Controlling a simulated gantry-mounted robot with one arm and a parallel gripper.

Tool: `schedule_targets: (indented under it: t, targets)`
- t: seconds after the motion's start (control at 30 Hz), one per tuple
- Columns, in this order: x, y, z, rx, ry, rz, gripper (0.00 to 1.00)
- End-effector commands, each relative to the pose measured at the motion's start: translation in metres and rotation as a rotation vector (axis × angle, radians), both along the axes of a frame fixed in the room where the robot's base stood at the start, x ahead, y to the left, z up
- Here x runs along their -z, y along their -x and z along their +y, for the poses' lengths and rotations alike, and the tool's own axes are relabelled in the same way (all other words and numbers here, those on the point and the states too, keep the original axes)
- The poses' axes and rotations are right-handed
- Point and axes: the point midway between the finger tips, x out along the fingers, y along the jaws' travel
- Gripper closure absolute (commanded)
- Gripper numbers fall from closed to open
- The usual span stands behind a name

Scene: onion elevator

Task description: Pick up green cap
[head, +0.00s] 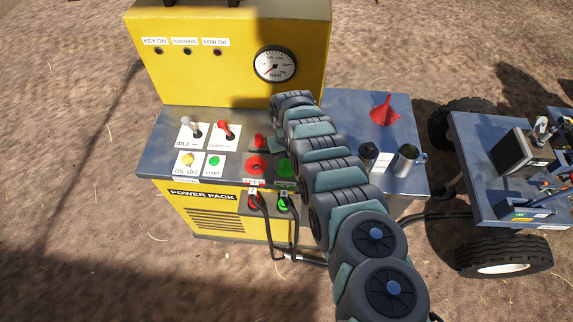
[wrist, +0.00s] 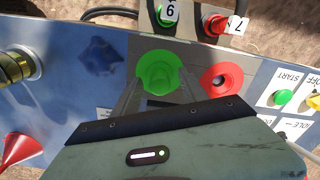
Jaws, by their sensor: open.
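The green cap (wrist: 158,72) is a round, flanged piece on the grey panel, upper middle of the wrist view. In the head view the green cap (head: 285,168) is partly hidden behind my arm. My gripper (wrist: 158,116) shows in the wrist view as a dark edge and grey-green body below the cap, with its jaws open. Nothing shows held, and a gap appears between the body and the cap. My arm hides the gripper's end in the head view.
A red funnel (head: 384,110) and a metal mug (head: 407,160) stand on the right tabletop.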

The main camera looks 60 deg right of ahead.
Motion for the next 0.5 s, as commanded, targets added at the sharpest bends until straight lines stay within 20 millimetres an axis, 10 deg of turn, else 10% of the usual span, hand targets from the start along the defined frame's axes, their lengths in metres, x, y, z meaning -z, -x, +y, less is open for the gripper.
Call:
schedule_targets:
  t: [0.5]
  targets:
    - [-0.0009,-0.0003,-0.0006,0.0,0.001,-0.001,0.8]
